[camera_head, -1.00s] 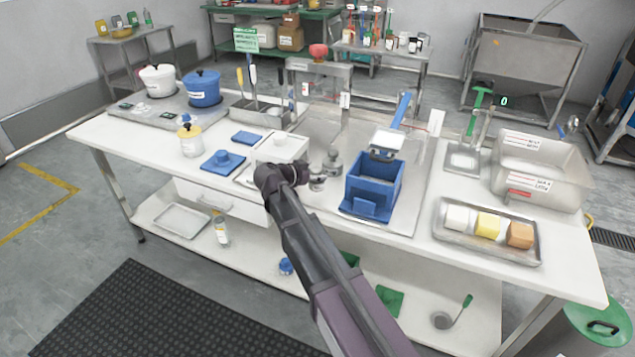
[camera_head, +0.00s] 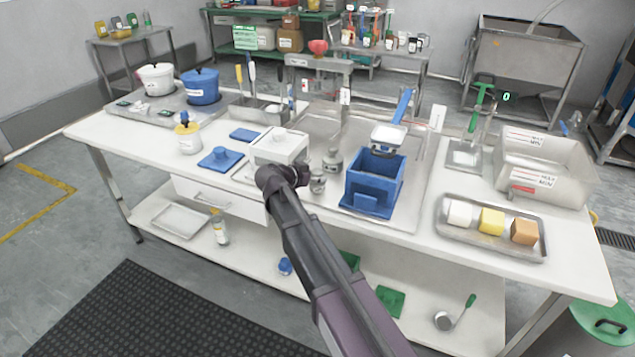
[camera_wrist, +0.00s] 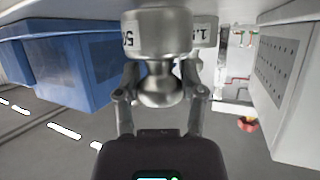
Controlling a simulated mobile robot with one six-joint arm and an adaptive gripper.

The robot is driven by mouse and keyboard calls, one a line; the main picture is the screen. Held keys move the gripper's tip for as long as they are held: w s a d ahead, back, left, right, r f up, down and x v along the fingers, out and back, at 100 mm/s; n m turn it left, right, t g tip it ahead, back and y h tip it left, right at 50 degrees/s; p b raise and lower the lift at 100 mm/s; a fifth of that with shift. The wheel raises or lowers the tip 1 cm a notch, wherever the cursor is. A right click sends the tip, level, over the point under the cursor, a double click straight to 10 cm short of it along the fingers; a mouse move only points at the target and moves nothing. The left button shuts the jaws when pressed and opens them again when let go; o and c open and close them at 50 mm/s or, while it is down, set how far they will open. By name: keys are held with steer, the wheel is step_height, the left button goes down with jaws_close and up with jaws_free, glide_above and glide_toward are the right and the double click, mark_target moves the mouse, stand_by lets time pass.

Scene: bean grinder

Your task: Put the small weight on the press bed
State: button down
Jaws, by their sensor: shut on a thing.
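My gripper (camera_head: 303,173) is low over the worktop between a white box and a blue box. In the wrist view its fingers (camera_wrist: 162,82) are shut on the knob of a small metal weight (camera_wrist: 157,36), whose label is partly cut off. That small weight also shows in the head view (camera_head: 317,183), beside my gripper. A larger metal weight (camera_head: 333,160) stands just behind it; a weight labelled 1.5 (camera_wrist: 204,33) shows behind the held one in the wrist view. A press-like frame with a red knob (camera_head: 317,47) stands at the back; its bed is not clearly visible.
The blue box (camera_head: 373,180) with a handled sieve-like tool above it is right of the weights. The white box (camera_head: 278,147) is close on the left. A tray of blocks (camera_head: 490,232) lies at the right. Some bare worktop (camera_head: 413,240) lies along the front edge.

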steer(key=shift+f, duration=0.25)
steer(key=shift+c, duration=1)
jaws_free()
steer(key=shift+r, duration=0.15)
steer(key=shift+s+a+r+p, duration=0.3)
steer(key=shift+s+a, duration=0.05)
steer(key=shift+s, duration=0.05)
steer(key=p+v, duration=0.4)
steer(key=v, duration=0.6)
steer(key=shift+s+a, duration=0.25)
steer(key=shift+a, duration=0.05)
steer(key=shift+d+r, duration=0.1)
